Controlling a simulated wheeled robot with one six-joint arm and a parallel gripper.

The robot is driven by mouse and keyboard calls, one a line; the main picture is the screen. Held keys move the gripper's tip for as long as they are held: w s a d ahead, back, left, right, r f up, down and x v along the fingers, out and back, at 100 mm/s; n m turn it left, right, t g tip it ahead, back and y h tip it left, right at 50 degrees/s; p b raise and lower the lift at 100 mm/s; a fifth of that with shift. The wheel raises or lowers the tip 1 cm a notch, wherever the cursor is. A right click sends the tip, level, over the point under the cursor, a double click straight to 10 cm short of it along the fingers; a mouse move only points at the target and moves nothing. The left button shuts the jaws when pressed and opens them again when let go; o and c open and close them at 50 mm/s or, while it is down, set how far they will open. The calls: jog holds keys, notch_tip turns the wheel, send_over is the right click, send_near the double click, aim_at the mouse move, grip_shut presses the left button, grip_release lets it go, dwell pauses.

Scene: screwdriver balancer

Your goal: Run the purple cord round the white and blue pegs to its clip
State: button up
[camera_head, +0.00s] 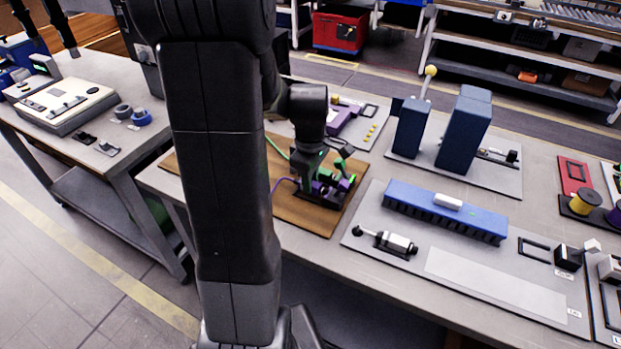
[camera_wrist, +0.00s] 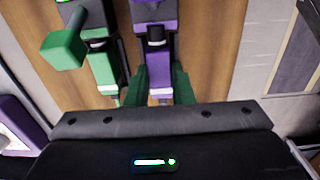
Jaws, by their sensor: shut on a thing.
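I cannot make out the white and blue pegs; my arm hides much of the board.
A green block (camera_wrist: 65,48) and a green plug (camera_wrist: 104,72) sit just left of my fingers. A green cord (camera_head: 276,148) lies behind on the board. A grey panel with a blue ridged block (camera_head: 445,212) stands to the right.

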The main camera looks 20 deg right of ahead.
jog(key=shift+f+b, duration=0.4)
jog(key=shift+f, duration=0.2)
dwell(0.6)
jog(key=o, duration=1)
notch_tip(320, 180, up, 14)
jog(key=shift+f+p, duration=0.1)
jog(key=shift+p, duration=0.65)
notch_tip(320, 180, down, 14)
jog(key=shift+f+b, duration=0.1)
jog(key=shift+b, duration=0.7)
jog(key=shift+r+p, duration=0.3)
jog(key=shift+r, duration=0.3)
